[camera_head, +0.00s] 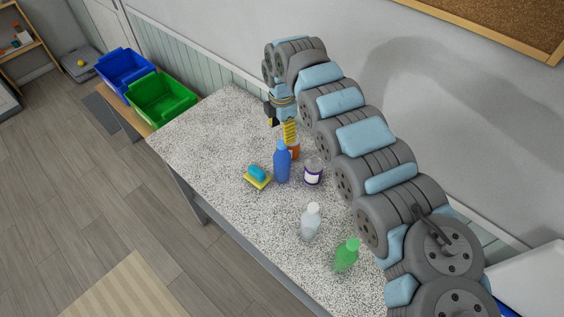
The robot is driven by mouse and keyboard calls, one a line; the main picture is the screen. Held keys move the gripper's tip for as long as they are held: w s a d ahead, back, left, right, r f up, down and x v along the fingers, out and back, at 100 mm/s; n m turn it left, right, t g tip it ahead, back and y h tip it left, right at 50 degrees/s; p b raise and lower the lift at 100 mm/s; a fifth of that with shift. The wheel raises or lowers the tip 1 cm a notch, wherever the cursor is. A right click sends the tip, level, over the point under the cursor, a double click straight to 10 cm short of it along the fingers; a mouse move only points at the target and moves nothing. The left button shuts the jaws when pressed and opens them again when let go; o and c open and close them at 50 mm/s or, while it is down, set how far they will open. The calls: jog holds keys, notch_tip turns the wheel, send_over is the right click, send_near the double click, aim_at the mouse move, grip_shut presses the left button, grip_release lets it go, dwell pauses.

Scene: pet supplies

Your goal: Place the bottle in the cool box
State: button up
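A blue bottle (282,164) stands upright on the speckled table (215,135). A clear whitish bottle (310,224) and a green bottle (346,257) stand nearer the front. I cannot tell which bottle is meant. My gripper (291,140) points down behind the blue bottle, its yellow part just above or at an orange object (294,153) that is mostly hidden. Whether it touches or holds that object, and whether its fingers are apart, does not show. No thing is clearly a cool box; a partly cut-off white thing with blue below (535,280) is at the lower right.
A jar with a purple-edged label (313,173) stands right of the blue bottle. A yellow sponge with a blue item (257,176) lies left of it. Blue (124,67) and green (162,98) bins are beyond the table's far end. The table's left part is clear.

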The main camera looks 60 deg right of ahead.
aim_at(282, 143)
jog(key=shift+f+p, duration=0.65)
jog(key=shift+f, duration=3.05)
grip_shut()
